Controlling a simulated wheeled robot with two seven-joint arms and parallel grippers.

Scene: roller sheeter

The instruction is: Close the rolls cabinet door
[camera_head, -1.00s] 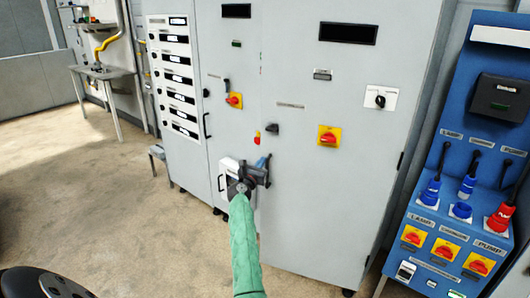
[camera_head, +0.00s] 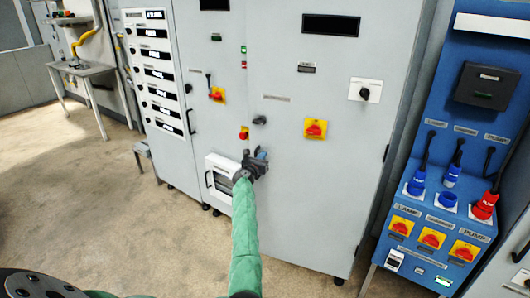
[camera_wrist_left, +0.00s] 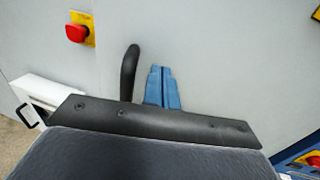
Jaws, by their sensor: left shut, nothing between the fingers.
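The tall grey rolls cabinet (camera_head: 320,205) fills the middle of the head view. Its wide right-hand front panel looks about flush with the panel to its left, but I cannot tell whether a gap remains. A small black handle (camera_head: 260,120) sits near that panel's left edge. My left gripper (camera_head: 261,156) is below this handle, in front of the panel's lower left part. In the left wrist view its blue fingers (camera_wrist_left: 162,88) are together and empty, pointing at the grey surface. A black upright handle-like piece (camera_wrist_left: 130,72) stands left of them. Contact with the panel is unclear. My right gripper is not seen.
A white box with a black handle (camera_head: 221,178) is just left of my left gripper. A red knob on yellow (camera_head: 243,133) is above it. A blue socket panel (camera_head: 440,190) stands at the right. Open floor (camera_head: 60,190) lies to the left.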

